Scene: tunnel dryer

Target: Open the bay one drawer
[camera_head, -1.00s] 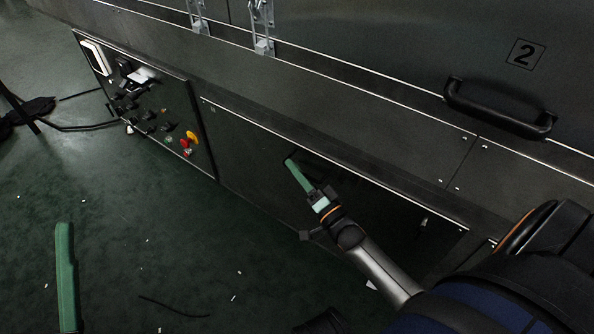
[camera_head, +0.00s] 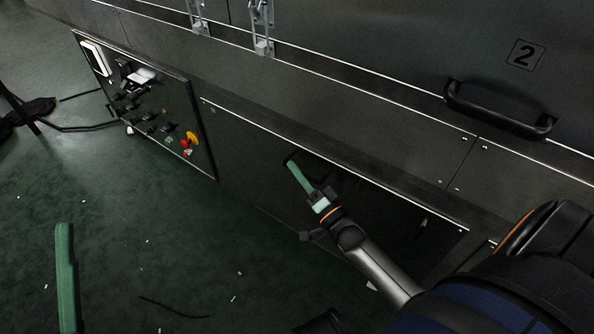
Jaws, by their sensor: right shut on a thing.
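The bay one drawer front (camera_head: 245,150) is a dark panel low on the machine, below a bright trim line, right of the control panel. My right gripper (camera_head: 292,164) reaches in from the lower right, with its green fingers at this panel. It is shut on a dark handle there, mostly hidden by the fingers. I cannot tell from this angle whether the drawer stands out from the machine. My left gripper (camera_head: 65,275) shows only as a green finger at the lower left, over the floor, away from the machine. Its jaw opening cannot be made out.
A control panel (camera_head: 150,115) with switches, a yellow-red button and a white-framed display is at the left. A door marked 2 with a black handle (camera_head: 498,108) is at the upper right. Cables and small white scraps lie on the green floor (camera_head: 120,240), otherwise clear.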

